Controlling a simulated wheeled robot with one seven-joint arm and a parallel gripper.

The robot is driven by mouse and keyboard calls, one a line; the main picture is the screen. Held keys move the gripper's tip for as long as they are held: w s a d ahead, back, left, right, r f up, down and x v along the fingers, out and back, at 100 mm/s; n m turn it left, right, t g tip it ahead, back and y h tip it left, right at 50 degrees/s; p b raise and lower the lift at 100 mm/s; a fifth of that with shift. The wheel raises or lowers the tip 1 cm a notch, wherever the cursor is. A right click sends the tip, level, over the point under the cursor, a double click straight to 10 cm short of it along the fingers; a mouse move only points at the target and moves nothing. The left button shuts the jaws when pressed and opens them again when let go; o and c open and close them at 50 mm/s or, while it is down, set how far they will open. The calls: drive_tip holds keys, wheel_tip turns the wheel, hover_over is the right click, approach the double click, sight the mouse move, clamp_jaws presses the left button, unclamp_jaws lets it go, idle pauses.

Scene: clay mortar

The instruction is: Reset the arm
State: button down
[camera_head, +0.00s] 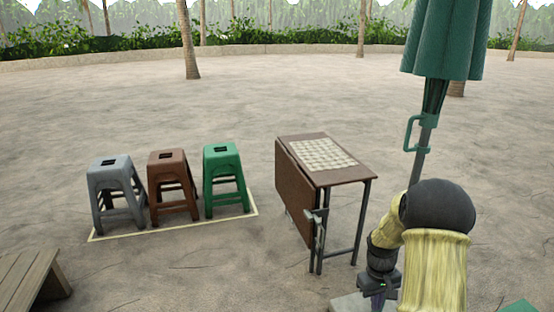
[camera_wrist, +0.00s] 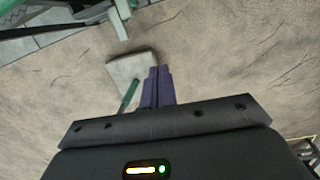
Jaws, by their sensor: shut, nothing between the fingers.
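My gripper shows in the wrist view (camera_wrist: 158,86) as two dark purple fingers close together, shut and empty. Behind the fingertips is sandy ground with a pale square slab (camera_wrist: 125,72). In the head view my arm is at the lower right, bent downward, with my gripper (camera_head: 378,303) low at the bottom edge, partly cut off. It is in front of and to the right of the folding table (camera_head: 357,174), apart from it.
A closed green umbrella (camera_head: 448,40) on a pole stands right, close behind my arm. Grey (camera_head: 109,170), brown (camera_head: 168,164) and green (camera_head: 221,158) stools stand in a marked outline at left. A wooden bench (camera_head: 28,275) is lower left. Open sand lies behind.

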drive_tip(key=s+a+r+m+t, duration=0.2)
drive_tip(key=s+a+r+t, duration=0.2)
drive_tip(key=s+a+r, duration=1.05)
drive_tip(key=w+d+p+v, duration=0.1)
drive_tip(key=p+v, duration=0.8)
drive_tip(key=p, duration=0.1)
drive_tip(key=w+d+p+v, duration=0.1)
drive_tip(key=w+p+v, duration=0.1)
drive_tip(key=p+v, duration=0.8)
drive_tip(key=shift+d+r+y+p, duration=0.2)
drive_tip(key=shift+r+y+p, duration=0.2)
drive_tip(key=shift+r+p, duration=0.3)
drive_tip(key=shift+s+f, duration=0.1)
